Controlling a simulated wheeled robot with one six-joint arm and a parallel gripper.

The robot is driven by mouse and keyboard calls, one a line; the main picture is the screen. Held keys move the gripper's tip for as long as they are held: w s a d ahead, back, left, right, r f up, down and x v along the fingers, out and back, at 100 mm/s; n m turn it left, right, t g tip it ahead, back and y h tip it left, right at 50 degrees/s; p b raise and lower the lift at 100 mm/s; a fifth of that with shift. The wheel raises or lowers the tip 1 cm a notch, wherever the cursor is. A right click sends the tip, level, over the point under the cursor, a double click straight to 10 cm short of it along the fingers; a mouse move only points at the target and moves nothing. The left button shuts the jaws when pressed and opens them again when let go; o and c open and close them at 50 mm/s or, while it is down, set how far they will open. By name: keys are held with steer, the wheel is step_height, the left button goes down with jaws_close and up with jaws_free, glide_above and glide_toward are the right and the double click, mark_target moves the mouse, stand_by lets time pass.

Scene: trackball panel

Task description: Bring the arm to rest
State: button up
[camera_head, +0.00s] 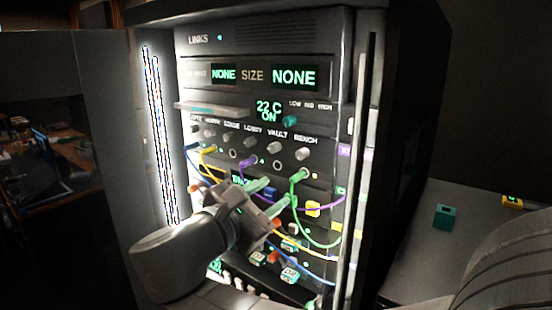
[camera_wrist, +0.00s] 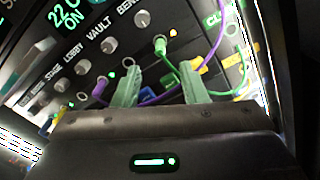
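My gripper (camera_head: 272,193) is in front of the middle of a black rack panel, among its patch cables. In the wrist view its two pale green fingers (camera_wrist: 160,88) stand apart, with nothing clearly held between them. A purple cable (camera_wrist: 170,92) and a green cable (camera_wrist: 171,68) show beyond the gap; I cannot tell whether the fingers touch them. My grey forearm reaches in from the lower left in the head view and hides part of the lower panel.
The rack has lit displays (camera_head: 294,77), a row of knobs (camera_head: 249,142) and looped cables: a green one (camera_head: 296,215) hangs to the right of my gripper. Keycap-like blocks (camera_head: 290,273) sit low on the panel. A teal block (camera_head: 444,216) and a yellow block (camera_head: 512,201) lie on the right-hand surface.

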mark_target(291, 180)
steer(key=shift+x, duration=1.55)
steer(key=shift+v, duration=4.5)
steer(key=shift+b+x, duration=0.3)
steer(key=shift+x, duration=6.6)
steer(key=shift+s+a+p, duration=0.25)
steer(key=shift+p, duration=0.05)
steer(key=shift+s+a, duration=0.25)
steer(key=shift+s, duration=0.2)
